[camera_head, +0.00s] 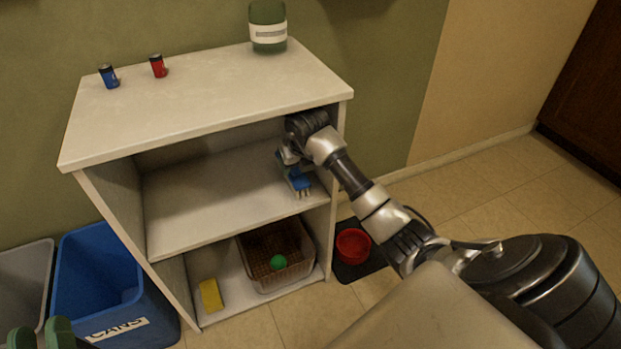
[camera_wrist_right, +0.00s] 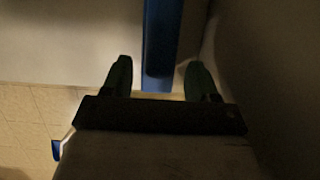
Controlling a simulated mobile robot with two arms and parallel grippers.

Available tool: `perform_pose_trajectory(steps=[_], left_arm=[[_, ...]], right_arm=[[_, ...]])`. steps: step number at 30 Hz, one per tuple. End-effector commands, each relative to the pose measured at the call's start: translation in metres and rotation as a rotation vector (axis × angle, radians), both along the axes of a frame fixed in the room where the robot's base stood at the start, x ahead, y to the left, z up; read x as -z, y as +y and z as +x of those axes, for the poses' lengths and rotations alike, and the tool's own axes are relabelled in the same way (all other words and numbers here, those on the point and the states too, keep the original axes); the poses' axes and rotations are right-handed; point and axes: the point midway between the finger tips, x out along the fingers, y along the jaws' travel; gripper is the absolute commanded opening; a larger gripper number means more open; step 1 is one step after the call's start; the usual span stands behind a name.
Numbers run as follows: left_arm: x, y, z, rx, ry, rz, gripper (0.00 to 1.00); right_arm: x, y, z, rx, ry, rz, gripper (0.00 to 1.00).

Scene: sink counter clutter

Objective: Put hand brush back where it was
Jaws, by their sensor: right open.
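The blue hand brush (camera_head: 299,183) is on the right side of the middle shelf (camera_head: 195,205), bristles toward the shelf's front edge. My right gripper (camera_head: 287,159) is inside that compartment, at the brush. In the right wrist view the gripper (camera_wrist_right: 160,80) is open, with its two dark green fingers apart on either side of the brush's blue handle (camera_wrist_right: 160,40). Part of the brush is hidden by the gripper in the head view. My left gripper (camera_head: 40,335) shows only its green fingers at the bottom left corner, spread apart and empty.
The shelf's right side wall and top board (camera_head: 205,95) close in around my right arm. A basket (camera_head: 290,278) with a green ball (camera_head: 278,262) and a yellow sponge (camera_head: 211,295) are below. A blue bin (camera_head: 100,270) stands left, a red bowl (camera_head: 353,246) right.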

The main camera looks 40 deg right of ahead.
Motion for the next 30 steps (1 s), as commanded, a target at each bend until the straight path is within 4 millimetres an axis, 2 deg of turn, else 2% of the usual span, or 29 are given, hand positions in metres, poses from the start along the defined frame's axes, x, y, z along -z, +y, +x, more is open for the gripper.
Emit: perform_pose_trajectory(steps=[3,9,14,17,20,23,24,26,27,30], left_arm=[[0.015,0.003,0.004,-0.01,0.146,0.04,0.34],[0.041,0.007,0.005,-0.02,0.338,0.091,0.34],[0.052,0.009,0.003,-0.025,0.416,0.11,0.34],[0.055,0.009,0.003,-0.026,0.434,0.115,0.34],[0.056,0.01,0.003,-0.026,0.439,0.117,0.34],[0.055,0.009,0.003,-0.026,0.438,0.116,0.34],[0.055,0.009,0.003,-0.026,0.438,0.116,0.34],[0.055,0.009,0.003,-0.026,0.437,0.116,0.34],[0.055,0.009,0.003,-0.026,0.437,0.116,0.34],[0.055,0.009,0.003,-0.026,0.437,0.116,0.34]], right_arm=[[-0.002,0.006,-0.027,-0.003,0.002,-0.003,0.59],[-0.001,0.015,-0.063,-0.002,0.001,-0.002,0.59],[0.0,0.019,-0.078,-0.001,0.0,0.001,0.59],[0.003,0.033,-0.082,-0.038,-0.017,0.049,0.59],[0.007,0.077,-0.085,-0.146,-0.076,0.214,0.59],[-0.002,0.145,-0.096,-0.282,-0.187,0.513,0.59],[-0.013,0.174,-0.104,-0.324,-0.242,0.659,0.59],[-0.036,0.21,-0.117,-0.355,-0.326,0.889,0.59],[-0.054,0.228,-0.125,-0.352,-0.379,1.044,0.59],[-0.103,0.252,-0.144,-0.267,-0.504,1.42,0.59]])
